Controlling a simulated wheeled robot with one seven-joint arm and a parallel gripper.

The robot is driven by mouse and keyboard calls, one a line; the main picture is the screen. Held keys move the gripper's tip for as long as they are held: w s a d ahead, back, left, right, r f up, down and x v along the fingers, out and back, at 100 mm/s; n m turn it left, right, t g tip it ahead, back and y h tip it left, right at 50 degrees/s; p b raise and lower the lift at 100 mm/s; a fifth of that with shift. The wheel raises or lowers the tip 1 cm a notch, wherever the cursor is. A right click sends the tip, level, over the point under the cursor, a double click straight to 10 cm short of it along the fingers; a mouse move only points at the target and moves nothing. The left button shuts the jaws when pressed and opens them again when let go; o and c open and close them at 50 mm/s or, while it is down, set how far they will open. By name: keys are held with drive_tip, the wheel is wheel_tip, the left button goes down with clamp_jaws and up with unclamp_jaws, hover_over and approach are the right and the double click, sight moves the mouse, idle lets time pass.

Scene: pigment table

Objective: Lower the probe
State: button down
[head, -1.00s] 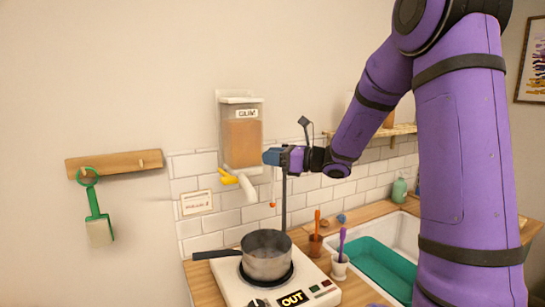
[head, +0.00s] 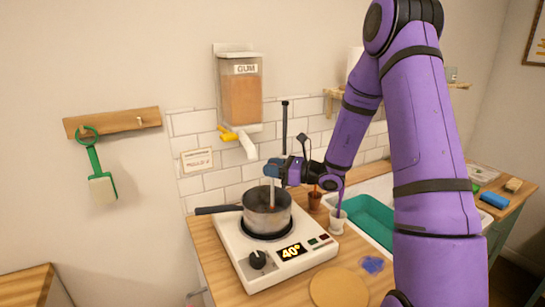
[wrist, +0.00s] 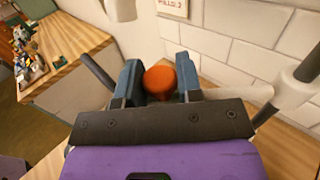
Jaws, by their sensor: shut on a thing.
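My gripper (head: 273,170) is shut on the probe (head: 272,193), just above the pot (head: 267,217). The probe hangs down as a thin pale rod, and its lower end goes inside the pot's rim. In the wrist view, an orange rounded piece (wrist: 160,80) sits between my blue fingertips. The steel pot stands on the white hot plate (head: 240,262), whose display (head: 291,252) reads 40°. A dark upright post (head: 284,130) stands behind my gripper. The probe's tip is hidden in the pot.
The gum dispenser (head: 240,95) hangs on the wall, its spout (head: 247,145) above and left of my gripper. The pot's handle (head: 218,210) points left.

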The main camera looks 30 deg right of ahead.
drive_tip(key=shift+s+f, duration=0.1)
drive_tip(key=shift+f, duration=0.25)
drive_tip(key=c, duration=0.8)
unclamp_jaws()
drive_tip(key=shift+s, duration=0.1)
drive_tip(key=shift+s+d, duration=0.2)
drive_tip(key=shift+d, duration=0.3)
drive_tip(key=v, duration=0.9)
drive_tip(key=shift+s+r, duration=0.25)
drive_tip(key=shift+s, duration=0.1)
